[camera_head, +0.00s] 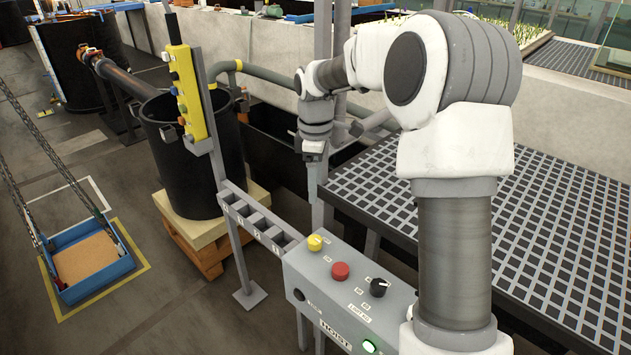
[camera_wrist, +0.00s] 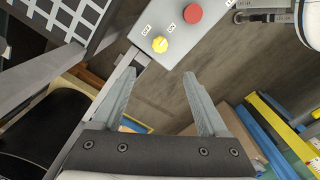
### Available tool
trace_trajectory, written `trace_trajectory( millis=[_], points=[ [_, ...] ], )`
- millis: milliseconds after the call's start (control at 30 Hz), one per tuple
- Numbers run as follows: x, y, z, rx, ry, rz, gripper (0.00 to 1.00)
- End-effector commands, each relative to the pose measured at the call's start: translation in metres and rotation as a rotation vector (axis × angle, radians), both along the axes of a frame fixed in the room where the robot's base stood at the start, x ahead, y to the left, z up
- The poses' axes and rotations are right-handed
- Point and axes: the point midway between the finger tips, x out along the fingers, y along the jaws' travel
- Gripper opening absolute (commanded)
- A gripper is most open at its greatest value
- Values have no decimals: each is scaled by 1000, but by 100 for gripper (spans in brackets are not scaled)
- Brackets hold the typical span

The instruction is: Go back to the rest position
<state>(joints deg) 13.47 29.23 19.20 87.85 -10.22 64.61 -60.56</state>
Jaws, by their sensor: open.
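My gripper (camera_head: 312,182) points downward in the head view, above and behind the left end of a grey hoist control box (camera_head: 335,290). In the wrist view its two fingers (camera_wrist: 159,75) are apart, with nothing held between them. The box's yellow knob (camera_wrist: 160,44) shows just past the fingertips in that view, and the red button (camera_wrist: 192,12) lies farther off. The fingers look apart from the knob. In the head view the knob (camera_head: 314,242), red button (camera_head: 340,271), black knob (camera_head: 378,287) and a lit green button (camera_head: 369,346) are in sight.
A grated platform (camera_head: 540,230) lies right of my arm. A yellow pendant (camera_head: 187,92) on a grey post stands left of my gripper, before a black tub (camera_head: 205,170) on a pallet. A blue tray (camera_head: 88,266) hangs on chains at the left. Grey floor lies between.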

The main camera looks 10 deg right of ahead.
Motion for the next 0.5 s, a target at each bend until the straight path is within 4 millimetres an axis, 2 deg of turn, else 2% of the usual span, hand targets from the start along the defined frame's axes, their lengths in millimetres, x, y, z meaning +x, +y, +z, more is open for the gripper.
trace_trajectory(
  millis=[167,267,367,500],
  points=[
    [-2,0,4,-4,-6,-10,76],
    [-12,1,17,-17,-26,-49,76],
    [-31,3,38,-33,-60,-120,76],
    [-65,3,67,-48,-121,-257,76]
  ],
)
